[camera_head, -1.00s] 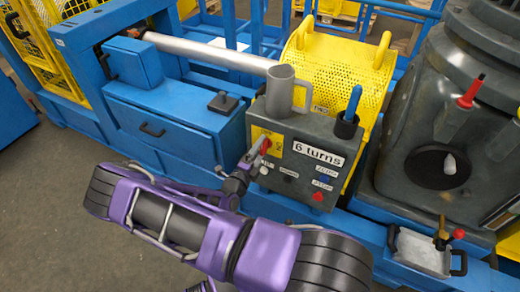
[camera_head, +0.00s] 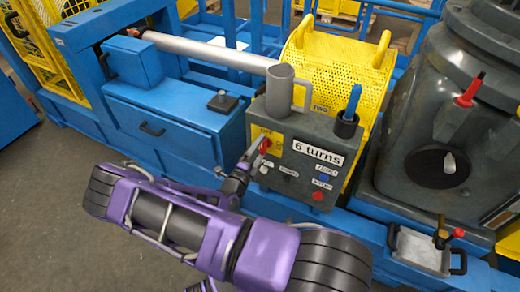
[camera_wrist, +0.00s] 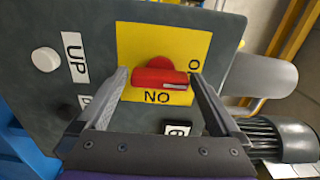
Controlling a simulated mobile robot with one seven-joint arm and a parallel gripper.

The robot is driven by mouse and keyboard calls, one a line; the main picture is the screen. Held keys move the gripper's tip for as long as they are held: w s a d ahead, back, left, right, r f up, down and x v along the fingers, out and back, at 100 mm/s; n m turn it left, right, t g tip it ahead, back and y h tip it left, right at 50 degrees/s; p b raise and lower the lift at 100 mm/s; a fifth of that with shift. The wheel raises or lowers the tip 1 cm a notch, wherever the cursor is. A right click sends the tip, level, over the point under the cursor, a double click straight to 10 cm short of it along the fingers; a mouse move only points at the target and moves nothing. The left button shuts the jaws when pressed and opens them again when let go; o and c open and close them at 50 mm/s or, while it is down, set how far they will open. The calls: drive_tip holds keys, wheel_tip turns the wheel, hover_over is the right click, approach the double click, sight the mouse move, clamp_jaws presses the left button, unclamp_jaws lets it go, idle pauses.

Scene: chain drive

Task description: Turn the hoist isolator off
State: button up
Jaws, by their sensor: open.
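The red isolator handle (camera_wrist: 160,78) sits on a yellow plate (camera_wrist: 126,40) on the grey control box. In the wrist view it lies crosswise, with a pale mark at its right end. A label reading "NO" in this picture is just below it, and part of another label shows at the right. My gripper (camera_wrist: 158,76) is open, with one finger on each side of the handle and small gaps visible. In the head view, my gripper (camera_head: 257,150) is at the left of the box front, by the red handle (camera_head: 266,143).
The control box (camera_head: 292,128) also carries a "6 turns" label, a blue button and a red button (camera_head: 318,196). A grey mug-like cup (camera_head: 279,92) and a blue-handled tool (camera_head: 352,104) stand on top. A white button (camera_wrist: 46,60) with an "UP" label is left of the plate.

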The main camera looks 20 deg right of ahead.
drive_tip(key=v, duration=1.7)
